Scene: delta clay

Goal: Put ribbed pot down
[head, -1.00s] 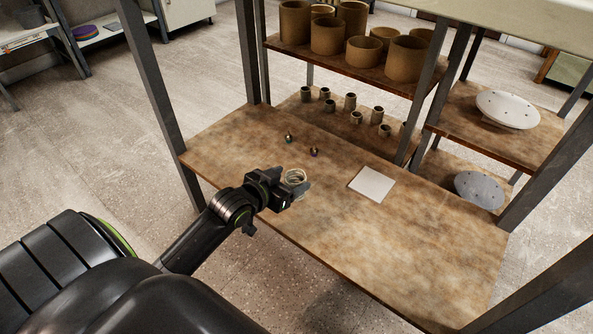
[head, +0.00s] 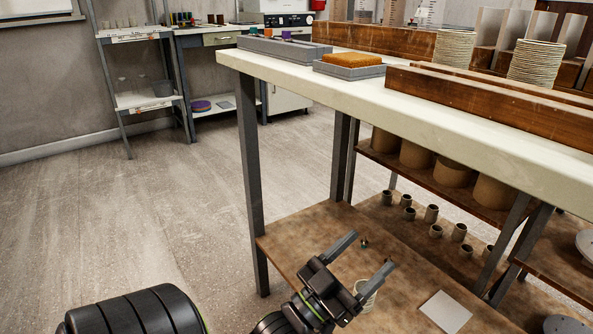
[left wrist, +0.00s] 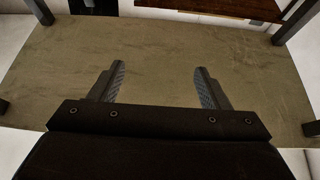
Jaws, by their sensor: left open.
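The pale ribbed pot (head: 369,300) stands on the brown lower shelf board (head: 300,232) in the head view, partly hidden behind one finger of my left gripper. My left gripper (head: 369,253) is open, its two fingers spread wide and nothing between them. In the left wrist view the open left gripper (left wrist: 159,68) shows only bare brown board beyond its fingers. The pot does not show there. My right gripper is in neither view.
A pale square tile (head: 445,312) lies on the shelf board to the right of the pot. Several small cups (head: 431,214) stand behind it. A white tabletop (head: 450,125) overhangs the shelf, and a grey leg (head: 250,185) stands at its left corner.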

